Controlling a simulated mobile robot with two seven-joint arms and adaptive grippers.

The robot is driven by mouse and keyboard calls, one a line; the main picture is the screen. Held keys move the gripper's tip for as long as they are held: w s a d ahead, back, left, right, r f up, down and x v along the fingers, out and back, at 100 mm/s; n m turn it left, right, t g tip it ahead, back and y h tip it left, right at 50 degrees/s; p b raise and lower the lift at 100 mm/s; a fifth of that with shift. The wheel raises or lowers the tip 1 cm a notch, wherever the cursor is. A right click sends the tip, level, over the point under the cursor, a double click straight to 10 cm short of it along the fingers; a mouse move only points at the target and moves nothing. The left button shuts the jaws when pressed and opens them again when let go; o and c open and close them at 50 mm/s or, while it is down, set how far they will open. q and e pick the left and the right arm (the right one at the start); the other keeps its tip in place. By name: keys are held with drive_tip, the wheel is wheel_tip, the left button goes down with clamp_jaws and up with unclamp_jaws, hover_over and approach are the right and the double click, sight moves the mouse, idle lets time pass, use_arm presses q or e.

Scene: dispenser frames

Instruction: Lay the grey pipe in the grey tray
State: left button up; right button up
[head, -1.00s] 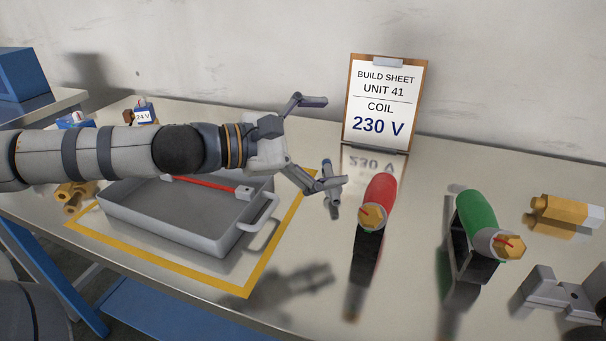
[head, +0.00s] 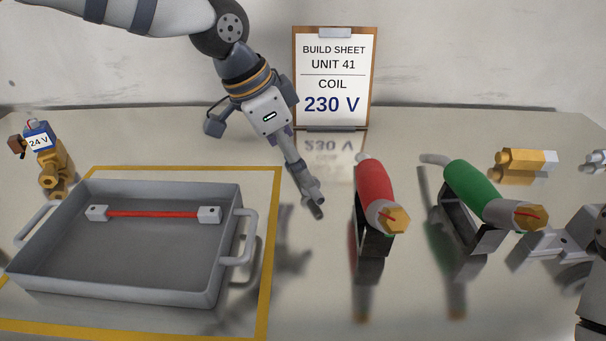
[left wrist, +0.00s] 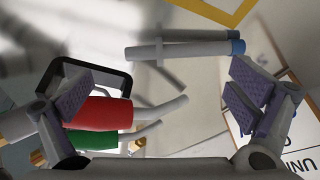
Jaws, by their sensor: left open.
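The grey tray (head: 110,292) sits on the table at the left of the head view, with a handle at each side. A red rod with pale end blocks (head: 153,214) is inside it, towards the back. The grey pipe (left wrist: 180,50), with a blue end, shows in the left wrist view beyond the fingers, with what looks like its reflection beside it. In the head view I cannot clearly separate the pipe from my finger. My left gripper (head: 258,160) is open and empty, its fingers spread wide right of the tray. My right gripper is not in view.
A red cylinder (head: 374,185) and a green cylinder (head: 472,190) lean on dark stands at the right. The build sheet (head: 333,75) stands behind. A brass part (head: 525,160) lies at the back right. A 24 V coil part (head: 42,142) stands behind the tray. Yellow tape surrounds the tray.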

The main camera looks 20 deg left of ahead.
use_arm(q)
drive_tip(key=x, duration=0.5)
drive_tip(key=shift+w+d+b, duration=0.15)
drive_tip(key=shift+w+b, duration=0.15)
drive_tip(key=shift+w, duration=0.15)
drive_tip(key=shift+r, duration=0.1)
drive_tip(key=shift+c, duration=1.1)
drive_tip(key=shift+s, duration=0.1)
clamp_jaws()
